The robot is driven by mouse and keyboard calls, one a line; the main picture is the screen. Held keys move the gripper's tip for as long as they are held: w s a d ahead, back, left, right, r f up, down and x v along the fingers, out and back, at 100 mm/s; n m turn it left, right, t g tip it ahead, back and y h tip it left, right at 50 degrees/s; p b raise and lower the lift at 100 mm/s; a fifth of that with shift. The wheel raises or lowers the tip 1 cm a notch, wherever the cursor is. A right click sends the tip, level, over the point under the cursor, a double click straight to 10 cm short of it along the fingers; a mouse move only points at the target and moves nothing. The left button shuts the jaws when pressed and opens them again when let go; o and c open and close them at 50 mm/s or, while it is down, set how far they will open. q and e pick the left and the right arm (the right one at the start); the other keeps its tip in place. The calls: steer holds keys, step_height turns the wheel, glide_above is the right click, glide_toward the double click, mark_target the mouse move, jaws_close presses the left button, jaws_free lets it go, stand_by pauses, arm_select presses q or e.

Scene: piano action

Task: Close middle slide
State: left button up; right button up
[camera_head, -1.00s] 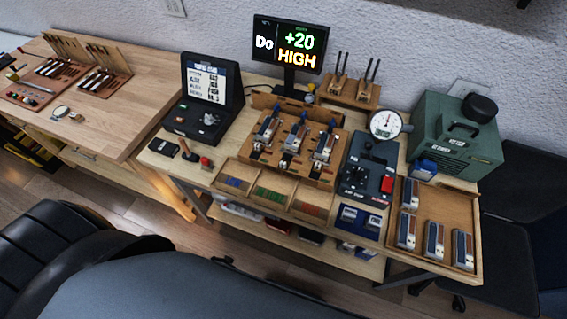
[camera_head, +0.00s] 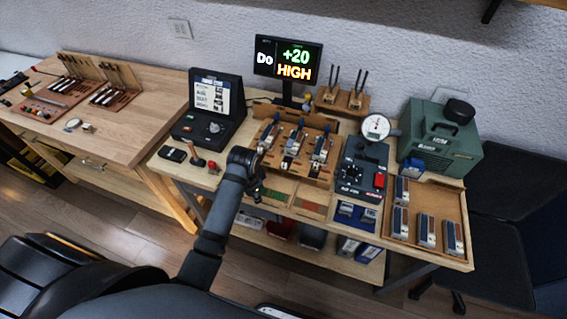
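A wooden fixture (camera_head: 318,173) on the bench holds three similar blue-and-brown mechanisms side by side. The middle one (camera_head: 294,142) stands between the left one (camera_head: 268,134) and the right one (camera_head: 320,150). Whether its slide is open or shut is too small to tell. My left gripper (camera_head: 258,188) is at the fixture's front left corner, over the front edge of the bench, and partly covers the shallow bins there. It appears apart from the middle mechanism. Its fingers are too small and dark to show if they are open. My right gripper is not in view.
A screen (camera_head: 287,60) reads "Do +20 HIGH". A dial gauge (camera_head: 376,127), a green box (camera_head: 440,143) and a wooden tray (camera_head: 397,240) with several mechanisms are on the right.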

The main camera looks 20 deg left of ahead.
arm_select(q)
steer(key=w+d+r+m, duration=0.2)
steer(key=w+r+m, duration=0.2)
steer(key=w, duration=0.4)
steer(key=m+g+b, duration=0.1)
steer(key=m+g, duration=0.1)
steer(key=m, duration=0.4)
glide_toward(284, 163)
steer(key=shift+h, duration=0.3)
steer(key=f+b, duration=0.3)
steer(key=b, duration=0.1)
steer(key=f+b, duration=0.4)
steer(key=shift+s+a+f, duration=0.15)
steer(key=shift+a+f, duration=0.05)
steer(key=shift+f+p, duration=0.65)
steer(key=shift+f, duration=0.05)
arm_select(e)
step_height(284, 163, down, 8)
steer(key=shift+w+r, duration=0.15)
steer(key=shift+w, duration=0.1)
arm_select(q)
steer(key=shift+c, duration=0.2)
jaws_close()
